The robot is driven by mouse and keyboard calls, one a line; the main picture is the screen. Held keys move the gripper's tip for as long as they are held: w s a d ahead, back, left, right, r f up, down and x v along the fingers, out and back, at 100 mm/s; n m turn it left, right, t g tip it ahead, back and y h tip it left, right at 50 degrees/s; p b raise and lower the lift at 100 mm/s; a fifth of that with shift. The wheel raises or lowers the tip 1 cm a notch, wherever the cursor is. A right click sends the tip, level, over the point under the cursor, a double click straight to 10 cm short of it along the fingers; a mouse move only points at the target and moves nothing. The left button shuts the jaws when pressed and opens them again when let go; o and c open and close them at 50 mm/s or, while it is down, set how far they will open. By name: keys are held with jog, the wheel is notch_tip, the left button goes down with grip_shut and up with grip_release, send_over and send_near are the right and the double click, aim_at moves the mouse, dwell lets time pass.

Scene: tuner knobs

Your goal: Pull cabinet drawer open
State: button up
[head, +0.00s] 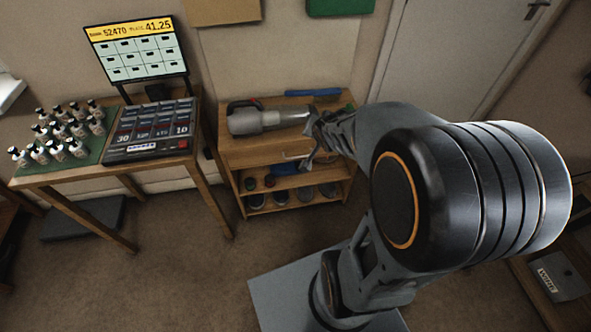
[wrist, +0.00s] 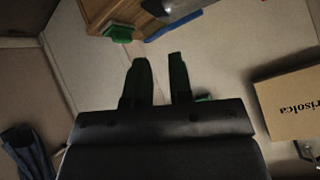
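A small wooden cabinet (head: 233,151) stands against the wall, left of my arm in the head view. Its drawer front runs under the top, above open shelves, and a pale bar handle (head: 296,156) shows on it. My gripper (head: 316,143) is at the cabinet's right side, close to the handle, partly hidden by my own arm; contact cannot be told. In the wrist view, my gripper's two dark fingers (wrist: 161,72) are apart with nothing seen between them. A wooden corner of the cabinet (wrist: 103,13) shows at the top there, beyond the fingertips; no handle shows there.
A grey power tool (head: 265,119) and a blue bar (head: 312,93) lie on the cabinet top. Jars (head: 281,197) stand on the lower shelf. A table (head: 75,178) with bottles and a register is at left. Carpet (head: 190,275) is clear in front.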

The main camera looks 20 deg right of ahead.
jog(key=w+d+f+m+t+y+b, duration=0.1)
jog(key=w+d+f+m+t+b, duration=0.1)
jog(key=f+b, duration=0.5)
jog(key=w+d+f+m+t+y+b, duration=0.1)
jog(key=w+d+f+m+t+b, duration=0.1)
jog(key=f, duration=0.9)
jog(key=m+t+y+b, duration=0.3)
jog(key=m+y+b, duration=0.15)
jog(key=b, duration=0.25)
send_near(299, 157)
jog(key=shift+h, duration=0.35)
jog(key=b+x, duration=0.4)
jog(key=x, duration=0.6)
jog(key=shift+w+a+f, duration=0.1)
jog(key=shift+a+f, duration=0.1)
jog(key=shift+w, duration=0.1)
jog(key=shift+c, duration=0.5)
grip_shut()
jog(key=shift+r, duration=0.1)
